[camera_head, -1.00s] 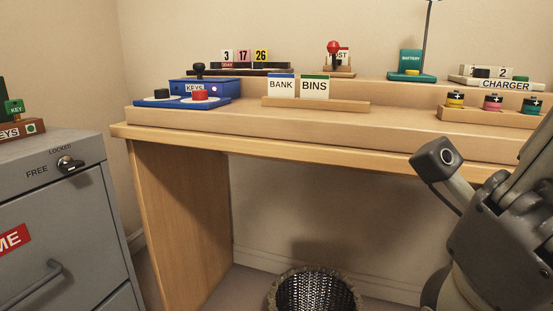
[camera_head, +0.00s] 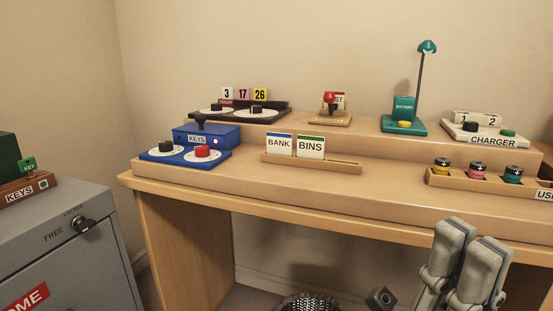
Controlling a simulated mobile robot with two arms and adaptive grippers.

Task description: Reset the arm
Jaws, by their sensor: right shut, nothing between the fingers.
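My right gripper (camera_head: 472,240) is in the lower right of the head view, in front of the desk's front edge. Its two grey fingers point up, lie close together and hold nothing. A small dark block with a lens (camera_head: 381,299), part of my right arm, shows low to its left. The rest of the right arm is below the picture. My left gripper is not in view.
The wooden desk (camera_head: 215,180) carries a blue KEYS box (camera_head: 207,136), BANK and BINS cards (camera_head: 310,147), a green lamp (camera_head: 405,124), a charger (camera_head: 485,136) and several batteries (camera_head: 476,171). A grey cabinet (camera_head: 70,265) stands left; a wire basket (camera_head: 310,303) is below.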

